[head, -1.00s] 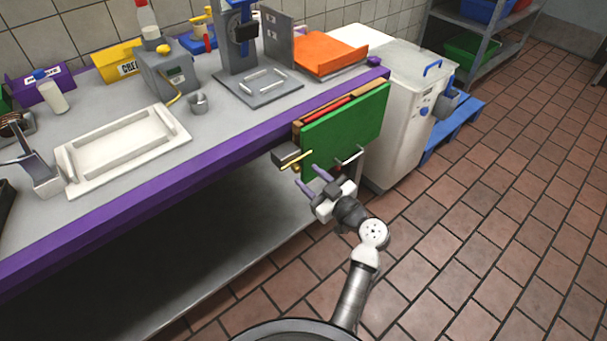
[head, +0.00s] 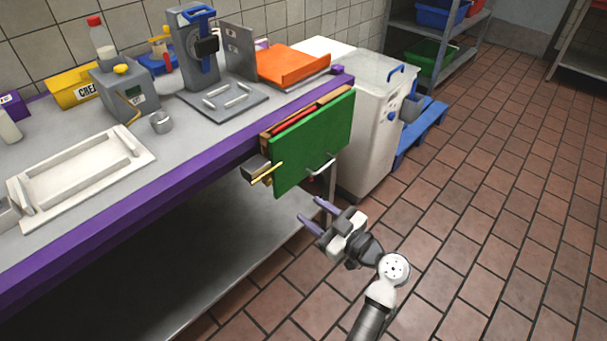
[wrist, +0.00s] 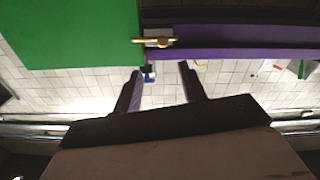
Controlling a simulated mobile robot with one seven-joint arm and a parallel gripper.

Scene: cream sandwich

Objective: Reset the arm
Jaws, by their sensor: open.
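My gripper (head: 315,215) is open and empty in the head view. Its two purple fingers point up and left, in front of the counter's edge and below the green board (head: 318,143). In the wrist view the two fingers (wrist: 162,88) stand apart with nothing between them. The green board (wrist: 70,35) fills the upper left there. A brass bar (wrist: 154,42) shows just beyond the fingertips, beside the purple counter edge (wrist: 235,42). The gripper looks apart from the board and the bar.
The purple-edged counter (head: 190,173) carries a white tray (head: 75,178), a grey press (head: 225,97) and an orange tray (head: 293,66). A white bin (head: 365,140) stands beyond the board. A blue pallet (head: 425,130) lies behind it. The tiled floor at right is clear.

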